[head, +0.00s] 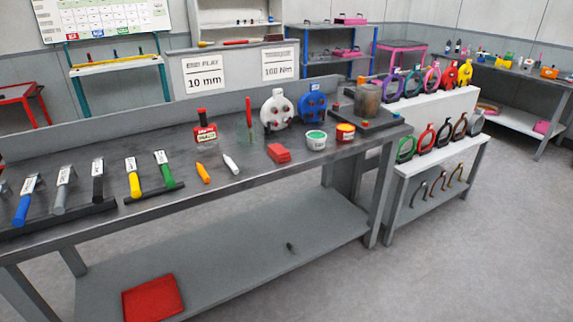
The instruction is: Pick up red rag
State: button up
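Two red things could be the rag, and I cannot tell for sure which it is. A flat red square (152,298) lies at the front left of the lower shelf (235,240), near its edge. A small red block-like piece (279,153) lies on the workbench top (255,172), in front of the white round tool (277,110). Nothing covers either one. My gripper is not in view.
Left on the bench are several coloured-handled tools (62,190). An orange marker (203,173), a white marker (231,165), a red bottle (205,132), a green-lidded tub (316,140) and a red-orange tin (345,132) stand or lie nearby. The floor (450,240) at right is clear.

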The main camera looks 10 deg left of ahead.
aim_at(277, 152)
jog(key=z, duration=0.25)
jog(key=k, duration=0.6)
jog(key=u, duration=1.75)
jog(key=i, duration=1.1)
